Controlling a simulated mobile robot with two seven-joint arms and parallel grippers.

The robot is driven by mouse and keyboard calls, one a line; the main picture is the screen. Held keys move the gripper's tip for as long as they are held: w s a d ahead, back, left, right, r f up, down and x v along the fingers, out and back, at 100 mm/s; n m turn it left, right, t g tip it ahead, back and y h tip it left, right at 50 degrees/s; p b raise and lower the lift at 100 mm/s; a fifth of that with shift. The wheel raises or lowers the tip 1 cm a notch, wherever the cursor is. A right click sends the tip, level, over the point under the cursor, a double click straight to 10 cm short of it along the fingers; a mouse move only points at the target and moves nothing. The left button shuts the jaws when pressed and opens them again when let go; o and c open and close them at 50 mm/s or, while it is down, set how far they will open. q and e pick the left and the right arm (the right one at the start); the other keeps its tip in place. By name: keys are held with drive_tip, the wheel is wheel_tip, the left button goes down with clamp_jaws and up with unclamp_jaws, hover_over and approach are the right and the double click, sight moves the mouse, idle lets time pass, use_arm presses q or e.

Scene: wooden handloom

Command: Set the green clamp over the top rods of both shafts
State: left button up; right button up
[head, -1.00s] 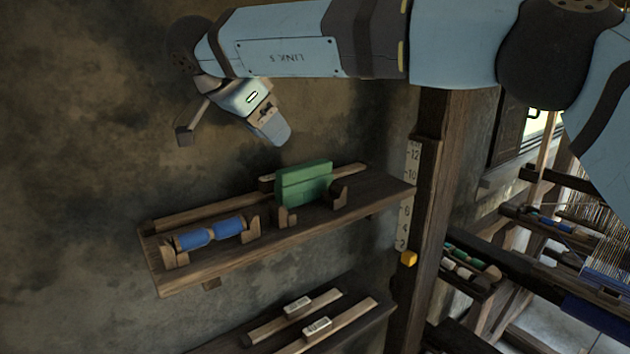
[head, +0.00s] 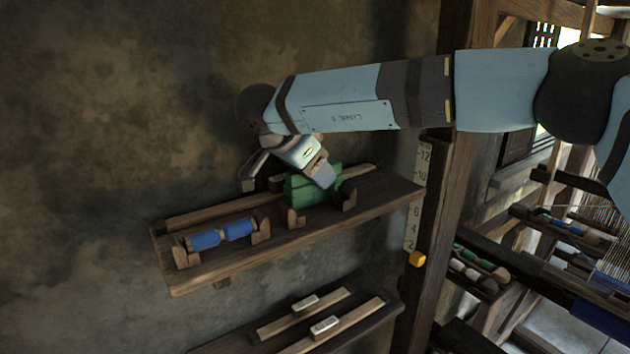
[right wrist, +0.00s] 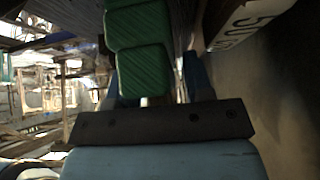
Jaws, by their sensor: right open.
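The green clamp (head: 300,190) stands between wooden holders on the upper wall shelf. My right gripper (head: 322,178) has come down over it and hides part of its right side in the head view. In the right wrist view the ribbed green clamp (right wrist: 143,65) lies ahead of the gripper, between its open fingers (right wrist: 148,95). Whether the fingers touch it, I cannot tell. The two shafts and their top rods cannot be made out. My left gripper is not in view.
The shelf (head: 190,280) also holds a blue roll (head: 205,240) at its left. A lower shelf (head: 375,325) carries wooden bars with white labels. A dark post with a number scale (head: 414,205) stands at the right end of the shelf. Loom parts fill the far right.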

drive_tip(key=c, duration=0.8)
drive_tip(key=shift+r, duration=0.1)
